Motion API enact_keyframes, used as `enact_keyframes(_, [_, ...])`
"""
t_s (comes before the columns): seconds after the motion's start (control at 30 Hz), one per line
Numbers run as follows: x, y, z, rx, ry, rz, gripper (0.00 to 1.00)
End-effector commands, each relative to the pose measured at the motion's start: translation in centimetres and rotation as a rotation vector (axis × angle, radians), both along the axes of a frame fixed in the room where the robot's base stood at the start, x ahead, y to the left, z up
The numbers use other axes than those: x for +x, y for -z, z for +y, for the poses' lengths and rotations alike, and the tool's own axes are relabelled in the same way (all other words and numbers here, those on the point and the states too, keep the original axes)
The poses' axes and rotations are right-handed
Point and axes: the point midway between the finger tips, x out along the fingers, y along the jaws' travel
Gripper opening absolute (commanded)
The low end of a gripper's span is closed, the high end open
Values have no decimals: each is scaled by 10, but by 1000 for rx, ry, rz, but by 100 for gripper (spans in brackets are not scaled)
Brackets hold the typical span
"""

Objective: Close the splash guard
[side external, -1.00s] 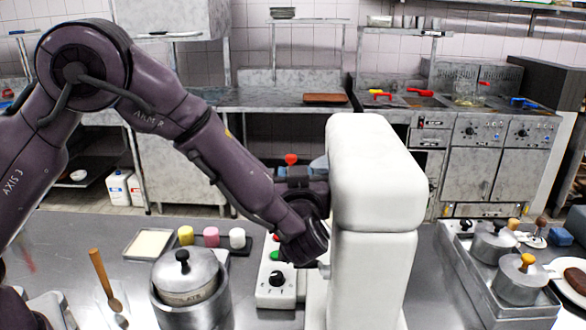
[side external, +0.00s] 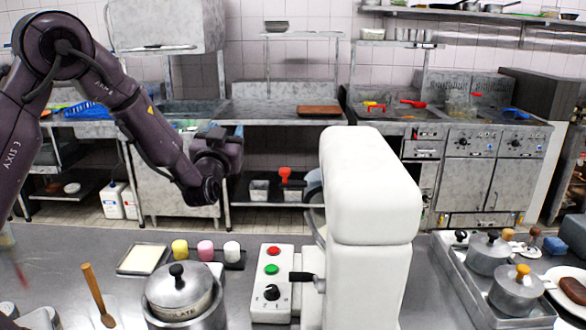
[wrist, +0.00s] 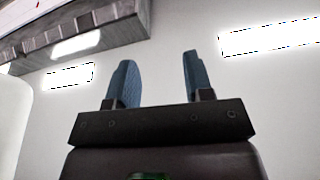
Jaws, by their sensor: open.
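The white mixer (side external: 372,195) stands in the middle of the side view. A curved grey-blue part (side external: 314,187), perhaps the splash guard, shows at its left side, mostly hidden behind the mixer. A red knob (side external: 285,173) shows just left of it; I cannot tell whether they are joined. My gripper (side external: 228,132) is left of the mixer, raised above the counter and apart from it. In the wrist view my gripper (wrist: 158,62) points up at the ceiling, its two blue fingers apart with nothing between them.
A control box (side external: 272,283) with red and green buttons and a black lever (side external: 301,276) sit at the mixer's left. A lidded pot (side external: 180,290), colored jars (side external: 205,250) and a wooden spoon (side external: 97,292) are further left. A tray of pots (side external: 470,290) is at right.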

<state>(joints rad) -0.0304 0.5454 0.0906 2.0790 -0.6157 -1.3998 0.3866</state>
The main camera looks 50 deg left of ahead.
Motion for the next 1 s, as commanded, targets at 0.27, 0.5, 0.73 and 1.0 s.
enact_keyframes(0.27, [-19,15,-4,30,464,92,47])
enact_keyframes(0.5, [-41,49,-65,-85,880,225,47])
enact_keyframes(0.73, [-46,60,-88,-189,1017,261,47])
enact_keyframes(1.0, [-9,60,-99,-193,1019,258,47])
